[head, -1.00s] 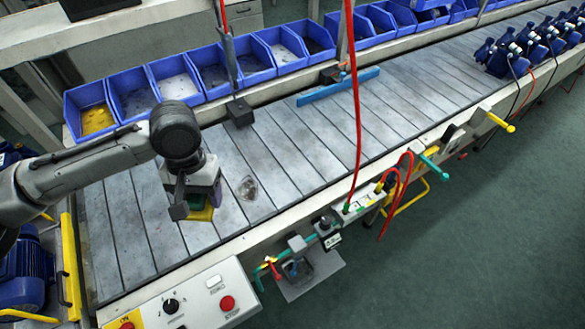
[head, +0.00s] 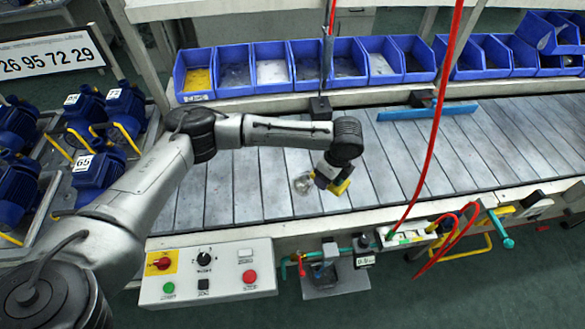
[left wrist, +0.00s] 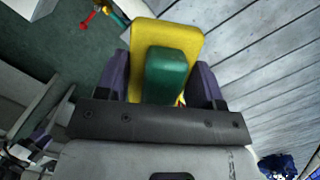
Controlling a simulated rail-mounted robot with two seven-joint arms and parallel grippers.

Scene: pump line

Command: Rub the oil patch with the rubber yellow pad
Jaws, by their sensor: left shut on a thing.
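The rubber yellow pad (left wrist: 172,38) has a green block handle (left wrist: 167,73) on it. My left gripper (left wrist: 160,82) is shut on the handle, with a purple finger on each side. In the head view the gripper (head: 327,172) is above the slatted line, and the yellow pad (head: 342,187) shows at its lower right, looking tilted. The oil patch (head: 303,184) is a small glossy grey spot on the slats (head: 248,190), just left of the gripper, which may cover its right edge. I cannot tell whether the pad touches the slats. My right gripper is not in view.
Blue bins (head: 272,66) line the back edge. A red hose (head: 432,130) hangs right of the gripper. A dark block (head: 320,107) hangs behind it, near a blue bar (head: 428,111). A control box (head: 207,272) and fittings line the front. Blue motors (head: 97,165) stand left.

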